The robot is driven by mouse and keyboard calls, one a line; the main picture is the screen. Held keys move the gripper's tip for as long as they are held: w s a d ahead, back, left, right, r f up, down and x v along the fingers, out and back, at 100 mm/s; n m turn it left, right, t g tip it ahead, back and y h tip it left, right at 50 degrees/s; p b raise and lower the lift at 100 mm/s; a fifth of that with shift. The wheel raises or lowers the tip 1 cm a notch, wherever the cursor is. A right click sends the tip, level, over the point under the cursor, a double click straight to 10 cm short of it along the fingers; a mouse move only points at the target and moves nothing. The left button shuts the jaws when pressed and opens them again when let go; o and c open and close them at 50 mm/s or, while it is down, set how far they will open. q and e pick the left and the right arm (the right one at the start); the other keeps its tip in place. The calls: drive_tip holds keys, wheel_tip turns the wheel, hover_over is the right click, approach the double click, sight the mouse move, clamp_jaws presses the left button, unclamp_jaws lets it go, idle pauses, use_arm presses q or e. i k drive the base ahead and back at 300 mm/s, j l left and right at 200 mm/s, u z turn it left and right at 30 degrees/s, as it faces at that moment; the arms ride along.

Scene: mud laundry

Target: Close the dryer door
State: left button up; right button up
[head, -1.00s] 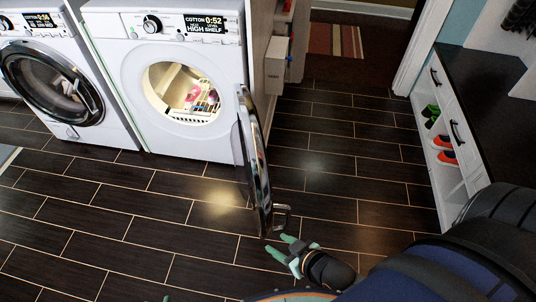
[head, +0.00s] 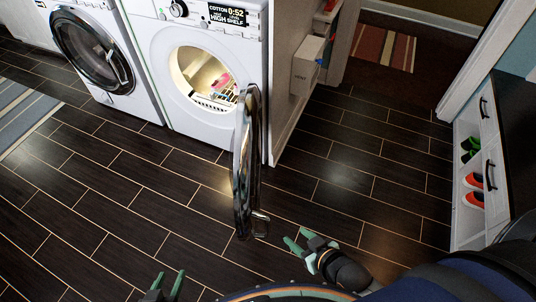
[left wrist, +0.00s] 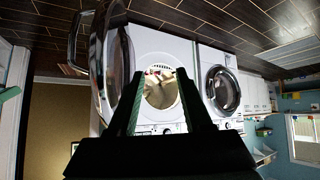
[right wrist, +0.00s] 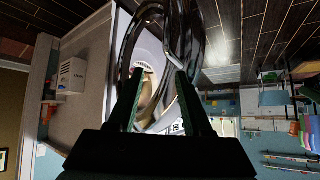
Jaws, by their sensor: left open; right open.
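The dryer (head: 190,122) is the white machine on the right of the pair, with a lit drum and colored items inside. Its round door (head: 246,165) stands wide open, swung out toward me and seen nearly edge-on, with a handle (head: 261,225) at its near edge. My right gripper (head: 300,240) is open and empty, just right of and below the handle, apart from it. In the right wrist view the door (right wrist: 192,45) is in front of the fingers. My left gripper (head: 168,283) is open and empty at the bottom edge. The left wrist view shows the door (left wrist: 120,70) beyond its fingers.
The washer (head: 97,55) at left has its dark round door shut. A white shoe bench (head: 468,225) with shoes stands at right. A striped rug (head: 385,45) lies at the back and another (head: 35,105) at left. The tiled floor between is clear.

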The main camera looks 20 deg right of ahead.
sight(246, 146)
drive_tip(key=l, duration=0.45)
drive_tip(key=i+l+u, duration=0.1)
drive_tip(key=l, duration=0.35)
drive_tip(key=l+u, duration=0.15)
drive_tip(key=l, duration=0.3)
drive_tip(key=k+l+u, duration=0.2)
drive_tip(key=l, duration=0.25)
